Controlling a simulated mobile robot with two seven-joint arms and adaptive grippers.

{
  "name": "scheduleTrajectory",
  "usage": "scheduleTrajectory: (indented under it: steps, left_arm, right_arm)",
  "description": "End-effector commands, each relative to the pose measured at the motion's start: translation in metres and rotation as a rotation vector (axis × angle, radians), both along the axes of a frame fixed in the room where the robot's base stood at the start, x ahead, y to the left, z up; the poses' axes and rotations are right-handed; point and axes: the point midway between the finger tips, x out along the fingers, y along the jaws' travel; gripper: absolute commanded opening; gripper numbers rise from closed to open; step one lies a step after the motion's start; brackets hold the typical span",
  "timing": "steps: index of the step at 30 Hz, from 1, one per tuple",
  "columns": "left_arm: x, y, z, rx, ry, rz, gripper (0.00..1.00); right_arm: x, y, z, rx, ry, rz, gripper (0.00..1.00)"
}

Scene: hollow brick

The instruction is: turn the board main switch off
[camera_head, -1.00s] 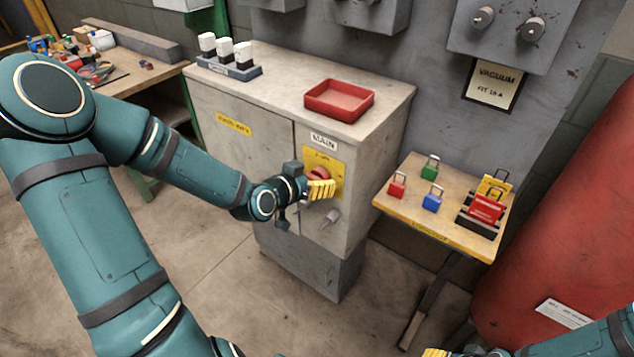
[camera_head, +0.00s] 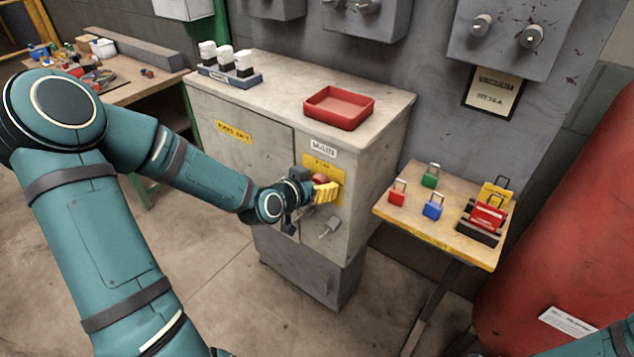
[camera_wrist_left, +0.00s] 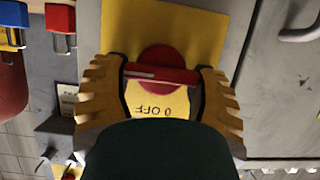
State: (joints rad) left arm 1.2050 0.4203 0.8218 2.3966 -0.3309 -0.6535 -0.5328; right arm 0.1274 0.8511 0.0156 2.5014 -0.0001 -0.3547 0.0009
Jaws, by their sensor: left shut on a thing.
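The main switch is a red rotary handle (camera_head: 320,178) on a yellow plate (camera_head: 336,172) on the front of a grey cabinet, below a MAIN label (camera_head: 323,147). My left gripper (camera_head: 327,192), with yellow ribbed fingers, is at the switch and shut on its handle. In the left wrist view the red handle (camera_wrist_left: 160,74) lies crosswise between the two fingertips (camera_wrist_left: 163,82). The upside-down "0 OFF" mark (camera_wrist_left: 153,111) shows just below it there. The fingers partly hide the switch in the head view. My right gripper is out of view.
A red tray (camera_head: 340,124) and a rack of white-topped items (camera_head: 228,80) stand on the cabinet top. A grey door handle (camera_head: 330,228) sticks out below the switch. A small table (camera_head: 420,222) with padlocks stands to the right, beside a red tank (camera_head: 570,230).

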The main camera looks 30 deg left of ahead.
Motion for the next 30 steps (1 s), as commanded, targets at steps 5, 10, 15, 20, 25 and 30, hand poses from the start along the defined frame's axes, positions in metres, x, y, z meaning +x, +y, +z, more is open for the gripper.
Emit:
scheduleTrajectory:
  steps: [5, 10, 15, 20, 25, 30]
  left_arm:
    - [0.0, 0.0, 0.002, -0.049, 0.006, 0.0, 0.27]
    - [0.0, 0.001, 0.004, -0.15, 0.015, 0.001, 0.27]
    - [0.0, 0.003, 0.005, -0.296, 0.025, 0.001, 0.27]
    - [0.0, 0.004, 0.004, -0.449, 0.037, 0.003, 0.27]
    - [0.0, 0.005, 0.002, -0.609, 0.049, 0.002, 0.27]
    - [0.0, 0.007, -0.001, -0.77, 0.058, 0.003, 0.27]
  right_arm:
    - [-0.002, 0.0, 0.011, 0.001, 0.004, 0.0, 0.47]
    - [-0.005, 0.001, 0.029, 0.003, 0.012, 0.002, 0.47]
    - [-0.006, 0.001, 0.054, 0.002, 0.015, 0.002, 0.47]
    - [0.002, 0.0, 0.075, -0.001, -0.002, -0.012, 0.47]
    - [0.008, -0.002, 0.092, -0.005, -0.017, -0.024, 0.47]
    - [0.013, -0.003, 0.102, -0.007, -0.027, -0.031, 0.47]
